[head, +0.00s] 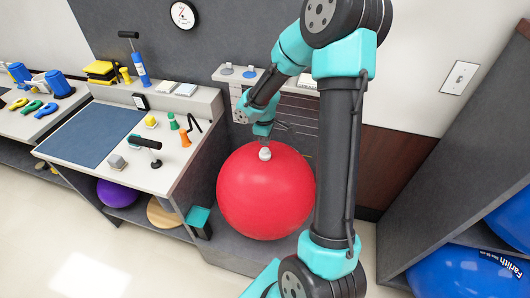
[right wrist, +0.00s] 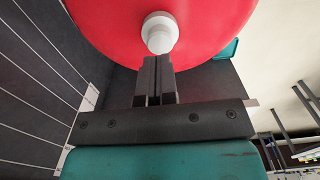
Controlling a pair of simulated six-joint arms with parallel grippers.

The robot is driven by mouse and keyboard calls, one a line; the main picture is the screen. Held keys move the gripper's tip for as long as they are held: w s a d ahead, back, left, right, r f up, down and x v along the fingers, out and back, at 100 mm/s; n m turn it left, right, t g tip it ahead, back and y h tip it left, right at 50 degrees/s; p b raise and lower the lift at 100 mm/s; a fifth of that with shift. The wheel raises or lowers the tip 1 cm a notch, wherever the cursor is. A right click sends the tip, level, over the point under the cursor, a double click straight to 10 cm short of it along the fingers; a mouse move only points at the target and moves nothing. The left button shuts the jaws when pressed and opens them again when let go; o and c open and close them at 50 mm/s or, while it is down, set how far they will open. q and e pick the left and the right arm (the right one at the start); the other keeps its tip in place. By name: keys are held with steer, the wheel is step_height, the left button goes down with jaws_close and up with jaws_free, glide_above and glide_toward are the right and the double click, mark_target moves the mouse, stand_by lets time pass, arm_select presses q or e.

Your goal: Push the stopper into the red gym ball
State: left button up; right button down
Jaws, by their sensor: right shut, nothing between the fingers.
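The red gym ball (head: 266,198) rests on a grey ledge beside the workbench; it also fills the top of the right wrist view (right wrist: 215,25). The white stopper (head: 265,154) sticks up from the top of the ball, and its round head shows in the right wrist view (right wrist: 160,30). My right gripper (head: 266,137) is above and behind the stopper, shut and empty. In the right wrist view its closed fingertips (right wrist: 158,62) are right by the stopper's head; I cannot tell whether they touch it. My left gripper is in neither view.
A workbench (head: 160,180) at left holds a blue mat (head: 93,138), a hand pump (head: 146,143), cones and small blocks. A purple ball (head: 117,192) lies on its lower shelf. At right a grey shelf unit (head: 440,190) holds a blue ball (head: 468,276).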

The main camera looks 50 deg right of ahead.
mark_target(265, 149)
steer(key=shift+f, duration=1.55)
stand_by(0.4)
steer(key=shift+r, duration=3)
step_height(265, 149, up, 17)
steer(key=shift+w+r, duration=0.15)
steer(key=shift+r, duration=0.05)
steer(key=shift+a+f, duration=0.1)
